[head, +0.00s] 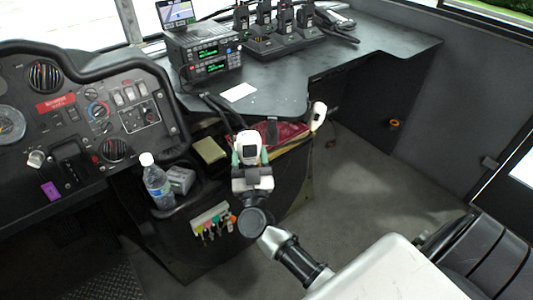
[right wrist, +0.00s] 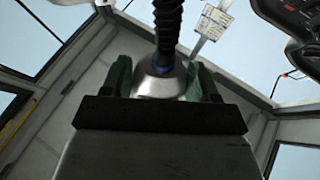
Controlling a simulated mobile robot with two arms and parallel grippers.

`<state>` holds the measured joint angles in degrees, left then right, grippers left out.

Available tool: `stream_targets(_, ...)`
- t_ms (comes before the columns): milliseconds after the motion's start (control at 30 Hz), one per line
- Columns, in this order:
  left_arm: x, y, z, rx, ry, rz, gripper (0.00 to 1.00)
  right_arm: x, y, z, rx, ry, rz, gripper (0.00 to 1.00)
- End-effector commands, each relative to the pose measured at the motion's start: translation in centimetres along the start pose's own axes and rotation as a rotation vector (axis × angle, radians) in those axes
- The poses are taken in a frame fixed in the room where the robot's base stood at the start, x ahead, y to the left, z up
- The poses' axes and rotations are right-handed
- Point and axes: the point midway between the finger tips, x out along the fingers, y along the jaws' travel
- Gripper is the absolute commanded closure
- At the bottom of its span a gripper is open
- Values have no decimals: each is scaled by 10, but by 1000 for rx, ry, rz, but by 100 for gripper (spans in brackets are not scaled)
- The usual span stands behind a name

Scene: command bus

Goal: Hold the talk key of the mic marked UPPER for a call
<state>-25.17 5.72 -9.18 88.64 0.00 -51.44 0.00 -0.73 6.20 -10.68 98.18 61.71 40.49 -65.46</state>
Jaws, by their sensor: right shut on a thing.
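My right gripper (head: 250,157) is shut on a hand mic (head: 249,139), pale with a dark face, held in front of the desk edge. In the right wrist view the mic (right wrist: 158,83) is a silver-grey body between two green fingertips, with a black coiled cord running up from it. Its marking and talk key cannot be made out. A second pale mic-like piece (head: 318,115) is at the desk edge to the right; its marking is unreadable. Two stacked radios (head: 205,55) with green displays stand on the desk. My left gripper is out of view.
Handheld radios in chargers (head: 275,40) stand at the back of the desk. A water bottle (head: 158,182), a yellow pad (head: 210,150) and hanging keys (head: 212,222) are left of my right arm. The dashboard (head: 75,125) fills the left.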

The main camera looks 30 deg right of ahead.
Motion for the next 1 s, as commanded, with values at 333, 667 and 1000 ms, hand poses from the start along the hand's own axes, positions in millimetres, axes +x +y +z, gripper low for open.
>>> stream_targets(333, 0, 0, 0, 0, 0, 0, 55, -46, -124, -103, 327, -47, -629, 59)
stream_targets(667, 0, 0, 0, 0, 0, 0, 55, -101, -167, -167, 453, -74, -989, 59)
stream_targets(1000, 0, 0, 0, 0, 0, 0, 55, -108, -170, -174, 462, -78, -1026, 59)
